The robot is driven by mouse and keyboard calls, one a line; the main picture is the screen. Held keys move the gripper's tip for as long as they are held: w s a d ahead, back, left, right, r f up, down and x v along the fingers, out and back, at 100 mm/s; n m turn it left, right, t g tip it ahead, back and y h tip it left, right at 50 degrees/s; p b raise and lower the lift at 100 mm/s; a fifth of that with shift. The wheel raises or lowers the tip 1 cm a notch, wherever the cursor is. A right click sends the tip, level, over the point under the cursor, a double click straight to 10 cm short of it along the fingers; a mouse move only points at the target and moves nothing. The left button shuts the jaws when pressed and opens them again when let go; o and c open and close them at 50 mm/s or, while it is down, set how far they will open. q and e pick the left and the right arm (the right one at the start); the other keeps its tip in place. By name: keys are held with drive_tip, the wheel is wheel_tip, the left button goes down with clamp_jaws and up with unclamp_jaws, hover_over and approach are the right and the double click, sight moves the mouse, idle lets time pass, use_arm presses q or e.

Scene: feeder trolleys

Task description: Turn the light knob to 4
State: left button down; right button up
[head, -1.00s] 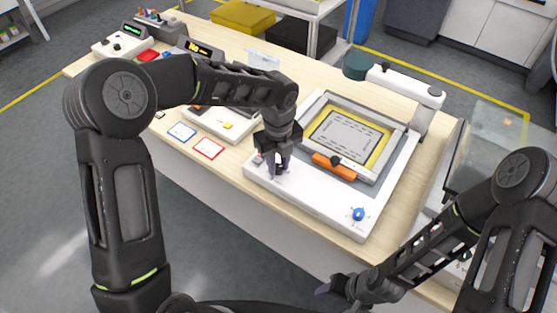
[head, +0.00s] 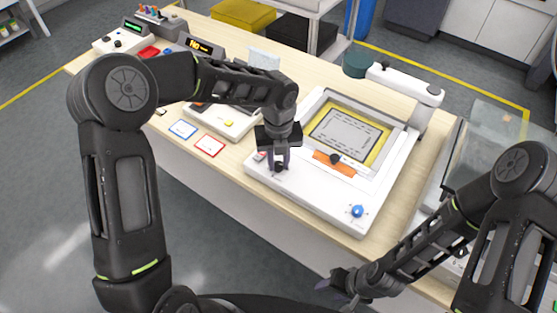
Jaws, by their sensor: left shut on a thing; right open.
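A white machine (head: 318,205) with a yellow-framed screen stands on the table. A blue knob (head: 357,211) sits at its front right corner. My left gripper (head: 279,165) is at the machine's front left corner, pointing down. It is shut on a small dark knob there, mostly hidden by the fingers. I cannot read its setting or labels. My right gripper (head: 338,287) is open and empty, low in front of the table, away from the machine.
A white arm (head: 405,83) with a dark green head rises behind the screen. Blue and red outlined cards (head: 208,146) and a white device with a yellow button (head: 228,124) lie to the left. A clear-covered machine (head: 490,150) stands at the right.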

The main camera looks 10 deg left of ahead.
sight(278, 165)
use_arm(q)
drive_tip(key=c, duration=1.2)
unclamp_jaws()
wheel_tip(278, 165, up, 8)
drive_tip(key=shift+f+b, duration=0.1)
drive_tip(key=shift+b, duration=0.45)
drive_tip(key=shift+f, duration=0.1)
